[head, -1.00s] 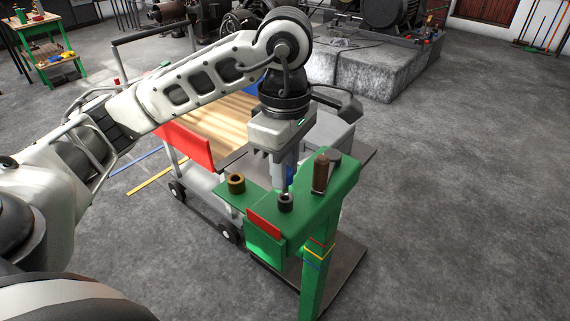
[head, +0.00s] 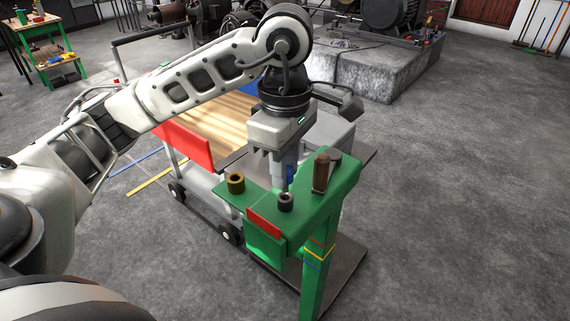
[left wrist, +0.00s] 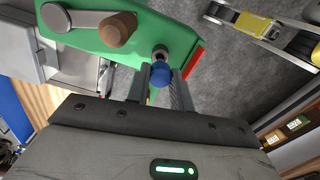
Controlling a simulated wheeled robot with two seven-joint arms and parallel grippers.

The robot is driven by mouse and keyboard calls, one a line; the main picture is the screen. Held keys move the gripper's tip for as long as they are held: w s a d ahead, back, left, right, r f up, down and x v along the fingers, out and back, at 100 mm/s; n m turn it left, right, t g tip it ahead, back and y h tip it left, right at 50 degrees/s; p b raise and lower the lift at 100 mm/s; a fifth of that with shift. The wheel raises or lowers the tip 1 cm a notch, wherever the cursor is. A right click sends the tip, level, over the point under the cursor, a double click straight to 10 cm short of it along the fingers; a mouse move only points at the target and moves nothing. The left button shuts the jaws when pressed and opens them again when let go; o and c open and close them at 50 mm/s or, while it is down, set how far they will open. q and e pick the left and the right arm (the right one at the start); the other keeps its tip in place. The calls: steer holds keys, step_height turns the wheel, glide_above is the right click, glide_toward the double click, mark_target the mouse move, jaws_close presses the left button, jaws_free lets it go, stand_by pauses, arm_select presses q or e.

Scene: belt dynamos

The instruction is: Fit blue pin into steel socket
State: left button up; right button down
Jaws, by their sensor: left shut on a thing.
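My left gripper (head: 284,180) points down over a green stand and is shut on the blue pin (head: 290,174). Most of the pin is hidden by the fingers in the head view. In the left wrist view the pin's blue end (left wrist: 161,73) shows between the two fingers. The steel socket (head: 286,203) is a dark ring on the green stand, just below the gripper. It also shows just beyond the pin in the left wrist view (left wrist: 160,51). I cannot tell whether the pin touches the socket. My right gripper is out of view.
A brass ring (head: 236,184) sits on the green stand (head: 335,190) left of the steel socket. A brown upright handle (head: 320,176) stands close on the right. A red plate (head: 264,223) is on the stand's front. A cart with a wooden top (head: 232,115) stands behind.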

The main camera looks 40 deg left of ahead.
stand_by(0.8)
arm_select(q)
steer(key=shift+f+b, duration=0.4)
steer(key=shift+b, duration=0.1)
steer(key=shift+f+b, duration=0.4)
steer(key=shift+b, duration=0.1)
steer(key=shift+f, duration=0.25)
steer(key=shift+f+b, duration=0.35)
steer(key=shift+b, duration=0.2)
steer(key=shift+f+b, duration=0.5)
steer(key=shift+b, duration=0.1)
steer(key=o, duration=1)
steer(key=shift+r, duration=0.1)
steer(key=shift+o, duration=0.2)
steer(key=shift+r, duration=0.1)
